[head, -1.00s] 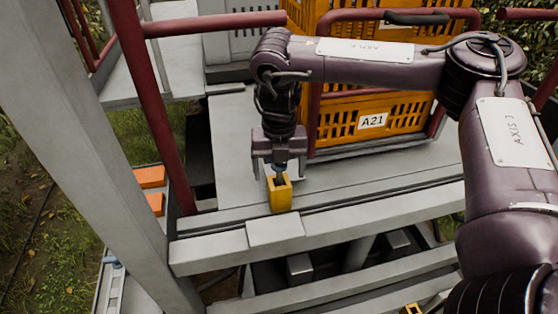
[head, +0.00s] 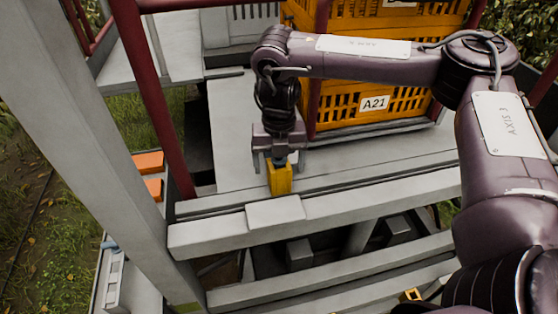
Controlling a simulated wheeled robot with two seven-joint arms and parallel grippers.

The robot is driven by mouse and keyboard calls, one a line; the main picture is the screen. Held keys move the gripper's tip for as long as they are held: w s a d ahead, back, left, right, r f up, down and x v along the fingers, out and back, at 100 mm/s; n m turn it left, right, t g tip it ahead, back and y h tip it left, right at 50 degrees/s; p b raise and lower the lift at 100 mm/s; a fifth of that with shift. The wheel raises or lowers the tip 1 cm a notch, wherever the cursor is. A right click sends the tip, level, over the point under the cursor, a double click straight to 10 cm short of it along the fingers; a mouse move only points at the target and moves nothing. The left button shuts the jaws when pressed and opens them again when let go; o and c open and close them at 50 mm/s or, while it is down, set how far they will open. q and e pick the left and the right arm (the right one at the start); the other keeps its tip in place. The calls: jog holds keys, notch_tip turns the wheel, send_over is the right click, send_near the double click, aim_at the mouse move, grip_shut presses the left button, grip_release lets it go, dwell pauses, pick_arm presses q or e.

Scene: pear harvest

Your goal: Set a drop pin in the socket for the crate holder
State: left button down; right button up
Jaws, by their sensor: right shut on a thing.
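A yellow upright socket (head: 279,182) stands at the edge of the grey deck, behind the front beam. My right gripper (head: 279,160) points down directly above it and is shut on a dark drop pin (head: 279,163). Only a short piece of the pin shows between the gripper and the socket. Its lower end is hidden, and it appears to be at or inside the socket's top. I cannot tell how deep it sits. My left gripper is not in view.
An orange crate (head: 340,107) labelled A21 stands on the deck close behind my right gripper, within dark red rails. A red post (head: 155,100) rises at the left. Another yellow square-holed piece (head: 411,295) shows at the lower right. Gaps open below the front beam (head: 350,222).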

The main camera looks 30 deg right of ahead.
jog(key=o, duration=1)
jog(key=shift+c, duration=0.2)
jog(key=shift+r, duration=0.15)
jog(key=shift+r+p, duration=0.95)
jog(key=shift+r, duration=2.45)
